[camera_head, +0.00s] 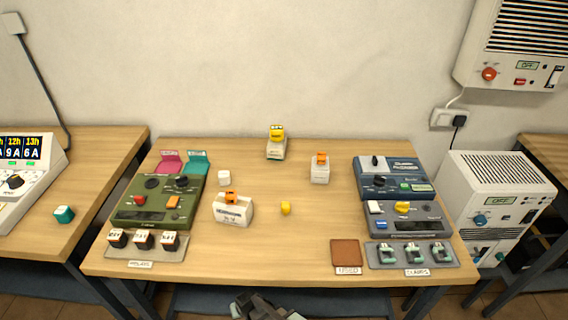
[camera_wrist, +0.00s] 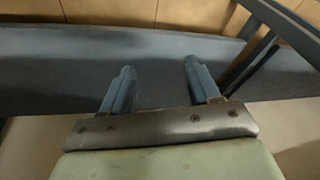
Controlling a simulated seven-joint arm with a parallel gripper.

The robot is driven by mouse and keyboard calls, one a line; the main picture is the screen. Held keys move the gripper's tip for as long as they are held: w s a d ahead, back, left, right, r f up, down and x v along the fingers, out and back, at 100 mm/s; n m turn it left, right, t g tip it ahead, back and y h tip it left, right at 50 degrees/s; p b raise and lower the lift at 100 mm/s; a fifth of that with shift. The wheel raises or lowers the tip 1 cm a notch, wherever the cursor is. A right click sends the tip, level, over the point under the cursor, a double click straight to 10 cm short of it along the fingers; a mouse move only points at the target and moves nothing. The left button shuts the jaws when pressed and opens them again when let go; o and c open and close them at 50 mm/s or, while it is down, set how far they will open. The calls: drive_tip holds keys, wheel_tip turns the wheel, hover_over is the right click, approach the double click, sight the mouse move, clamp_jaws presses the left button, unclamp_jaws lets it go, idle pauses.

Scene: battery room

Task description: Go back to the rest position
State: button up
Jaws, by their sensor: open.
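My gripper (camera_wrist: 157,78) is open and empty in the wrist view. Its two blue-grey fingers stand apart with nothing between them, in front of a grey-blue beam. In the head view part of my arm shows at the bottom edge, in front of the near edge of the wooden table (camera_head: 300,262). It touches nothing on the tabletop that I can see. The fingertips are hard to make out in the head view.
A green device (camera_head: 150,218) stands on the table's left and a blue device (camera_head: 392,180) on its right. A brown pad (camera_head: 346,252) lies near the front edge.

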drive_tip(key=s+d+f+m+g+h, duration=0.1)
drive_tip(key=s+d+g, duration=0.15)
drive_tip(key=d, duration=0.75)
drive_tip(key=s+d+f+m+g+h, duration=0.15)
drive_tip(key=s+d, duration=0.25)
drive_tip(key=d, duration=0.6)
drive_tip(key=s+d+r+m+g, duration=0.1)
drive_tip(key=s+d+g, duration=0.4)
drive_tip(key=s+d, duration=0.8)
drive_tip(key=shift+s+r, duration=0.3)
drive_tip(key=shift+r, duration=0.25)
drive_tip(key=shift+m, duration=0.25)
